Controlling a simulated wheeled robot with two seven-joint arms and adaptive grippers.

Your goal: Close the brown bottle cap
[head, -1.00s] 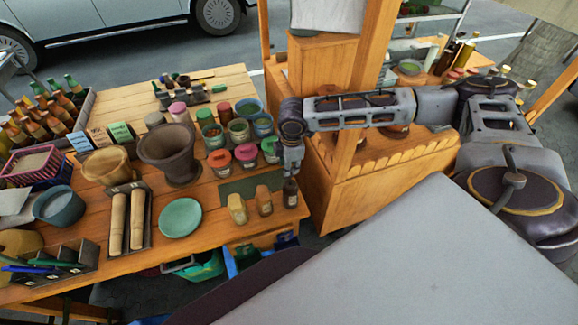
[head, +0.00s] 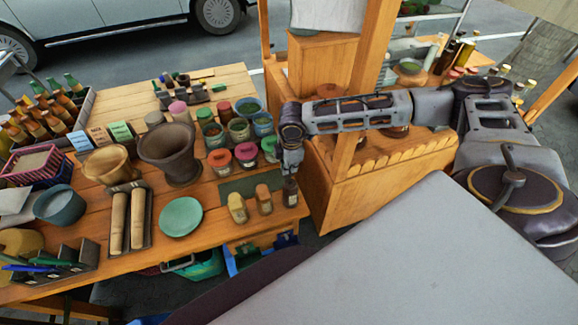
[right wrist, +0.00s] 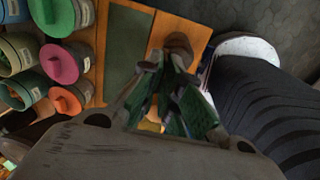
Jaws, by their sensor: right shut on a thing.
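The dark brown bottle (head: 290,192) stands upright at the right front corner of the wooden table, at the end of a short row with two amber bottles. My right gripper (head: 291,172) points down onto the top of this bottle and hides its cap and neck. In the right wrist view, the gripper's green-padded fingers (right wrist: 170,68) are close together, shut on the brown bottle's top. A brown rounded part (right wrist: 178,44) shows just past the fingertips. Whether the cap is seated on the neck cannot be seen. My left gripper is not in view.
Two amber bottles (head: 238,208) stand left of the brown bottle. A green mat (head: 240,187) lies behind them, and jars with coloured lids (head: 246,153) stand further back. The table's right edge is close, with a wooden stall (head: 375,185) beyond it. A green plate (head: 180,217) lies left.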

